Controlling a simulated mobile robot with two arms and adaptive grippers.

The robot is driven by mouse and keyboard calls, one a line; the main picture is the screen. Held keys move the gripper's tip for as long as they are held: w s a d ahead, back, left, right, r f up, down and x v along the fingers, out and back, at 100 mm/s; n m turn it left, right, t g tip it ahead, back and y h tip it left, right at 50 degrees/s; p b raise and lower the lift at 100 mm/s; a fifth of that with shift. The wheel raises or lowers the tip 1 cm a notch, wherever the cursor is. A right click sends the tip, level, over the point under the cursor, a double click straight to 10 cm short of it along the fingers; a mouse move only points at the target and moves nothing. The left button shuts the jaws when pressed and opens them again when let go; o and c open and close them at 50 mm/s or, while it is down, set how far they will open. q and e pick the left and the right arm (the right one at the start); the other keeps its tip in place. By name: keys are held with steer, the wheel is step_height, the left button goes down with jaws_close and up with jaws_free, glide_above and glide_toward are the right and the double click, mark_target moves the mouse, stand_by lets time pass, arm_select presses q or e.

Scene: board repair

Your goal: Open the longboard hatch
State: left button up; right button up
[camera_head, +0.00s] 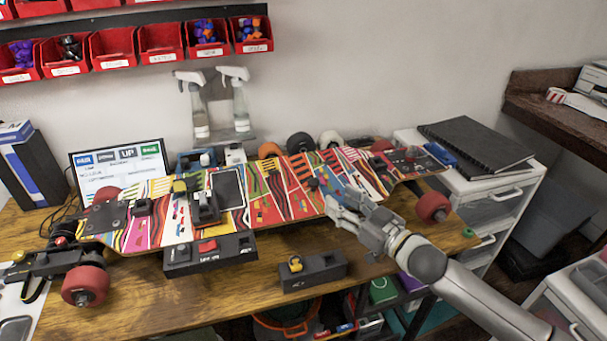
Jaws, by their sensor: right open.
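The longboard (275,195), with a colorful striped deck, lies across the workbench, its red wheels (85,286) showing at the ends. A dark rectangular panel (228,189) is set in the deck left of its middle. A black block (204,208) stands just left of the panel. I cannot tell which part is the hatch, or whether it is open. My right gripper (338,203) is open, at the front edge of the deck right of its middle. It holds nothing that I can see, and I cannot tell whether it touches the deck. My left gripper is not in view.
A dark box with a red button (208,247) and a box with a yellow knob (312,271) sit in front of the board. Two spray bottles (238,105), a screen (118,168) and red bins (160,42) are behind. A black binder (478,143) lies on the right cabinet.

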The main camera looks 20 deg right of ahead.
mark_target(317, 184)
steer(key=x, duration=1)
steer(key=shift+w+a+p, duration=0.2)
steer(key=shift+w+p, duration=0.1)
steer(key=shift+p, duration=0.05)
jaws_close()
